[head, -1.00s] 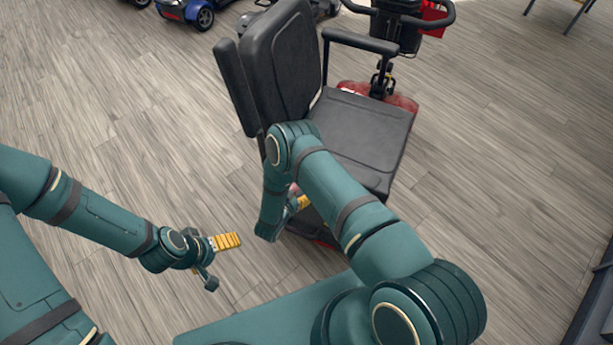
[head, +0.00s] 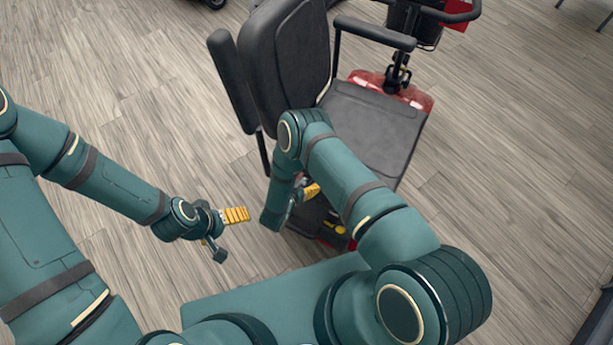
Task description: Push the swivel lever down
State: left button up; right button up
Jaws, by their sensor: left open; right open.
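A red and black mobility scooter stands ahead of me, with its black seat (head: 372,125) and backrest (head: 290,52) facing right. I cannot make out the swivel lever; the area under the seat is largely hidden by my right arm. A small yellow part (head: 337,228) shows low on the scooter's base. My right gripper (head: 309,192) is at the near lower side of the seat, partly hidden behind my forearm, and open. I cannot tell whether it touches anything. My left gripper (head: 229,236) is open and empty above the floor, left of the scooter.
A black armrest (head: 375,32) is on the seat's far side, and another (head: 232,82) stands raised beside the backrest. The handlebar (head: 440,12) is at the top. The wood floor (head: 520,150) is clear to the right and left. Dark furniture legs (head: 604,18) show at top right.

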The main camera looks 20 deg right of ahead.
dwell(0.3)
grip_shut()
jog(key=shift+d, duration=0.1)
